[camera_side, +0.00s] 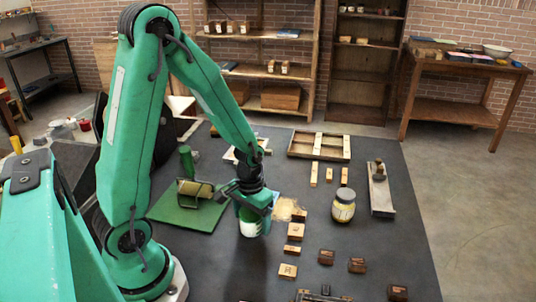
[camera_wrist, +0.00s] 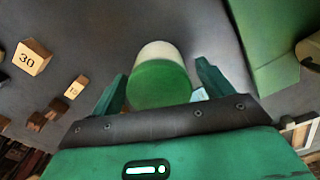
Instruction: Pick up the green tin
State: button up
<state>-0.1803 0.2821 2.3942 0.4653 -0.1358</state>
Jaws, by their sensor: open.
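The green tin (camera_side: 250,227) has a pale side and a green top. In the side view it stands upright on the dark table under my gripper (camera_side: 252,208), which partly hides it. In the wrist view the tin (camera_wrist: 160,82) sits between the two fingers of my gripper (camera_wrist: 161,82). The fingers are open, one on each side, with a visible gap to the tin on the right. Whether the left finger touches it, I cannot tell.
A green mat (camera_side: 168,214) with a green-handled roller lies left of the tin. Several small wooden blocks (camera_side: 295,231) lie to its right, near a yellow-labelled jar (camera_side: 344,205). A wooden type tray (camera_side: 319,146) lies behind.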

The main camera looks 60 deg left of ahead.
jog(key=c, duration=1.2)
jog(key=shift+r, duration=0.2)
jog(key=shift+r, duration=1.15)
jog(key=shift+d+r, duration=0.2)
jog(key=shift+r, duration=0.65)
jog(key=s+d+r, duration=0.1)
jog(key=d+r, duration=0.1)
jog(key=d, duration=0.1)
jog(key=s+d+r, duration=0.1)
jog(key=d+r, duration=0.1)
jog(key=d, duration=0.2)
jog(key=s+d+r, duration=0.2)
jog(key=d, duration=0.1)
jog(key=shift+d+r, duration=0.25)
jog(key=shift+r, duration=0.05)
